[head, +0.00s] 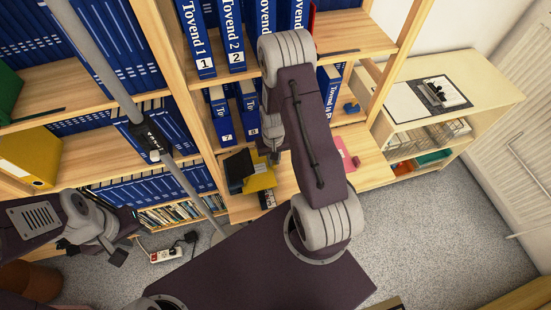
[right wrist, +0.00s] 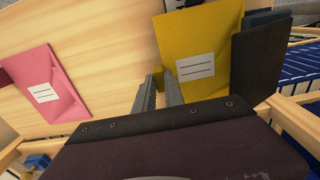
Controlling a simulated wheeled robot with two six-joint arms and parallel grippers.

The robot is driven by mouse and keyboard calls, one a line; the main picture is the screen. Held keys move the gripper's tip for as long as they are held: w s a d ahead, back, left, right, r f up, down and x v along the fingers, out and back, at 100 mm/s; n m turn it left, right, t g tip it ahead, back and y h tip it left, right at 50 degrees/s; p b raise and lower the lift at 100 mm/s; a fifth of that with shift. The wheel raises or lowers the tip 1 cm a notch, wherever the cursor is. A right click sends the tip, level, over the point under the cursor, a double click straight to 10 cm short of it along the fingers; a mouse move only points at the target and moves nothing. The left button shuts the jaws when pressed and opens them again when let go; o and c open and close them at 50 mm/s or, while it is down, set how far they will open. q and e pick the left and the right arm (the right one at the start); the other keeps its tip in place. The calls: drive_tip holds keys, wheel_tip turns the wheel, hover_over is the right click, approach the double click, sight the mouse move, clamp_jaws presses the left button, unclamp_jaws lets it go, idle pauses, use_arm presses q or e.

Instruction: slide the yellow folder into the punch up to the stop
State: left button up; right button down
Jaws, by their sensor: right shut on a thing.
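The yellow folder (head: 262,179) is at the wooden shelf's front, below my right arm. In the right wrist view the folder (right wrist: 200,48) has a white label. My right gripper (right wrist: 160,78) is shut on the folder's near edge. A dark block (right wrist: 258,58), which looks like the punch, stands against the folder's far side from the pink one; in the head view the block (head: 238,168) is left of the folder. Whether the folder is inside its slot, and how deep, I cannot tell. My left gripper (head: 92,250) is empty with fingers apart, low on the left.
A pink folder (right wrist: 48,88) with a white label lies on the wooden surface to one side. Blue binders (head: 220,115) stand on the shelves around my right arm. A yellow binder (head: 32,155) is at the far left. A low cabinet (head: 490,75) stands at the right.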

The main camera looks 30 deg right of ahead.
drive_tip(key=shift+w+a, duration=0.25)
drive_tip(key=shift+a, duration=0.45)
drive_tip(key=c, duration=1.3)
unclamp_jaws()
drive_tip(key=shift+c, duration=0.2)
wheel_tip(320, 180, up, 7)
drive_tip(key=p, duration=0.6)
drive_tip(key=shift+a, duration=0.1)
